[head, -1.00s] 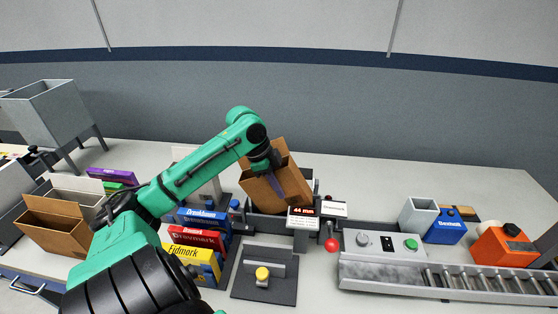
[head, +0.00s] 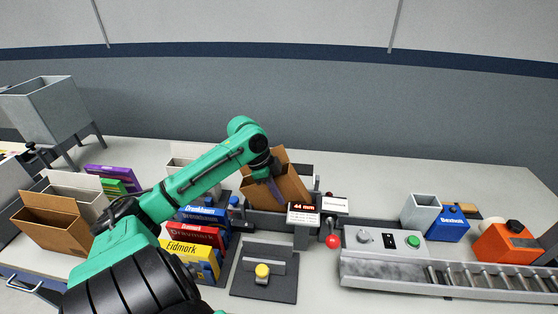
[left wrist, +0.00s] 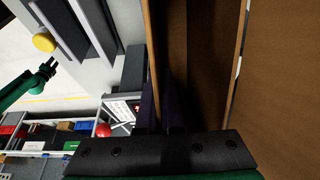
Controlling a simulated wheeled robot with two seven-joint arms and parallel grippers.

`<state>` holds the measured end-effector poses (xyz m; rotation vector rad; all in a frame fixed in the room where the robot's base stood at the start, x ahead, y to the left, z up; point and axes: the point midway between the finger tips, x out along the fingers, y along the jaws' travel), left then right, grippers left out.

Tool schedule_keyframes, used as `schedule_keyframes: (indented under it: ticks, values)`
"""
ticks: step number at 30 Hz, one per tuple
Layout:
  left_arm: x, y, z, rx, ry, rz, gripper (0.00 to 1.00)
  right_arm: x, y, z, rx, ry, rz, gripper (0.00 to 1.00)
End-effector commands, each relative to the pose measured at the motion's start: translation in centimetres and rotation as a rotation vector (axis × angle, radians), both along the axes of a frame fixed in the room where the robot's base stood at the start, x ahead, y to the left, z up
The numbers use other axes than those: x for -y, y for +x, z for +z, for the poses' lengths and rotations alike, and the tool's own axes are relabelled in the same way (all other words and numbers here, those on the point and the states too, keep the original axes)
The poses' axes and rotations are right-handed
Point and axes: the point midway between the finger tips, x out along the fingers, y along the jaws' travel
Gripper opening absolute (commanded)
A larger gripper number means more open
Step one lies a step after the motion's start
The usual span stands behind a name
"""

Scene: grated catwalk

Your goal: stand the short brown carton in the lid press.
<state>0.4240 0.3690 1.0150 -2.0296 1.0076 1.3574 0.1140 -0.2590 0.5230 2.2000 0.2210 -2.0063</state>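The brown carton (head: 290,185) is open at the top and tilted. It is at the lid press (head: 304,220), the grey unit with a "44 mm" display and a red knob. My left gripper (head: 274,187) is shut on the carton's wall. In the left wrist view the fingers (left wrist: 161,108) are at the near edge of the carton (left wrist: 205,60). The carton's bottom is hidden behind the press front, so I cannot tell whether it touches the base. A green arm with a dark end, seemingly my right gripper (left wrist: 47,69), shows small in the left wrist view.
Red, blue and yellow boxes (head: 195,262) stand left of the press, with another open brown carton (head: 50,225) farther left. A dark plate with a yellow button (head: 262,272) lies in front. A control box and roller conveyor (head: 470,280) are at right.

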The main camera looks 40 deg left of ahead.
Motion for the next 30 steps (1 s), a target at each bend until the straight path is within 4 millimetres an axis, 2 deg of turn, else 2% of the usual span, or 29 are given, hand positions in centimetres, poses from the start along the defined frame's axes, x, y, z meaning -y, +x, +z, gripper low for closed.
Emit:
schedule_keyframes:
  ticks: [16, 20, 21, 23, 24, 30]
  values:
    - [0.0, 0.0, -2.3, -0.001, 0.001, 0.001, 0.00, 0.0, 0.0, -0.9, 0.000, 0.000, 0.000, 0.50]
    - [0.0, 0.0, -2.2, 0.000, 0.000, 0.001, 0.00, 0.0, 0.0, -0.8, 0.000, 0.000, 0.000, 0.50]
    - [0.0, 0.0, -2.2, 0.000, 0.000, 0.001, 0.07, 0.0, 0.0, -0.8, 0.000, 0.000, 0.000, 0.50]
    - [0.0, 0.0, -2.2, 0.000, 0.000, 0.001, 0.30, 0.0, 0.0, -0.8, 0.000, 0.000, 0.000, 0.50]
    - [0.0, 0.0, -2.2, 0.000, 0.000, 0.001, 0.38, 0.0, 0.0, -0.8, 0.000, 0.000, 0.000, 0.50]
    - [0.0, 0.0, -2.2, 0.000, 0.000, 0.000, 0.38, 0.0, 0.0, -0.8, 0.000, 0.000, 0.000, 0.50]
